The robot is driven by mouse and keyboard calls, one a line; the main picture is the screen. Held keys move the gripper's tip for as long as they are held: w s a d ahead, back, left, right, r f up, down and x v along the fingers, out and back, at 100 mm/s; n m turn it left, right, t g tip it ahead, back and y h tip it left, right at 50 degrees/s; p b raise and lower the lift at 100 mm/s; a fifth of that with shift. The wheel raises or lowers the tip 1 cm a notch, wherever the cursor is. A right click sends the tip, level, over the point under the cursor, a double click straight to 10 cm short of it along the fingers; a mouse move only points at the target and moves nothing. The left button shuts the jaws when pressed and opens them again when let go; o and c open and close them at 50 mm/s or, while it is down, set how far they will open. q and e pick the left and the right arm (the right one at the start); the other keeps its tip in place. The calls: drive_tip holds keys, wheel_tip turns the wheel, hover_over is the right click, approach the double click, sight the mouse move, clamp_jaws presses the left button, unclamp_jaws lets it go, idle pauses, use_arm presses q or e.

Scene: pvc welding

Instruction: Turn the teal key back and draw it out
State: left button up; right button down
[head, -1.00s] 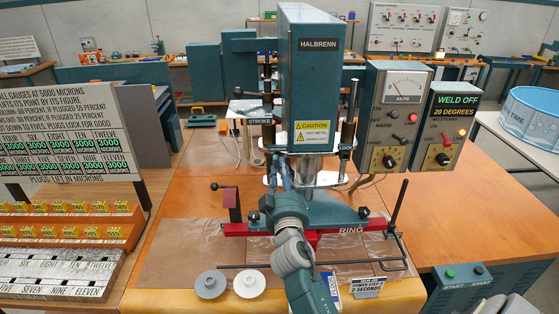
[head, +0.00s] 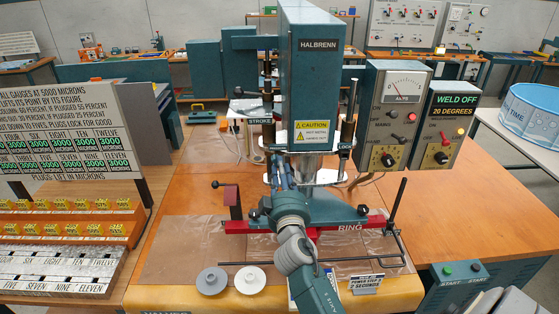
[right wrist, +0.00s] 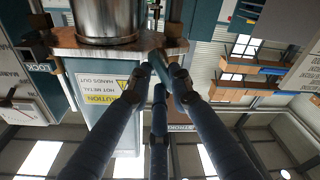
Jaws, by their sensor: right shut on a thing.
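My right gripper (head: 277,168) reaches up at the front of the teal HALBRENN press (head: 320,80), just below its STROKE label (head: 260,121). In the right wrist view its fingers (right wrist: 161,72) are closed around a small dark teal piece, which appears to be the teal key (right wrist: 158,61). This piece sits at the edge of the press's metal plate (right wrist: 70,40), and the fingers hide most of it. I cannot tell its turned angle or how deep it sits. My left gripper is not in view.
The red RING bar (head: 345,224) crosses the press base behind my right arm. A grey disc (head: 212,281) and a white disc (head: 250,279) lie at the front. The WELD OFF box (head: 452,125) stands at right. The orange bench is clear right of the press.

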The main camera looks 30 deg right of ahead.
drive_tip(key=shift+w+a+r+n+y+p, duration=0.1)
drive_tip(key=shift+a+n+y+p, duration=0.1)
drive_tip(key=shift+n+p, duration=0.9)
drive_tip(key=shift+a+r+n+y+p, duration=0.15)
drive_tip(key=shift+n+p, duration=0.5)
drive_tip(key=shift+n, duration=0.85)
drive_tip(key=shift+f+n+y, duration=0.1)
drive_tip(key=shift+n+y, duration=0.15)
drive_tip(key=shift+n, duration=0.15)
drive_tip(key=n, duration=0.5)
drive_tip(key=shift+a+n+g+p, duration=0.15)
drive_tip(key=shift+n+g+p, duration=0.25)
drive_tip(key=shift+s+a, duration=0.35)
drive_tip(key=shift+s, duration=0.15)
drive_tip(key=shift+v, duration=1.25)
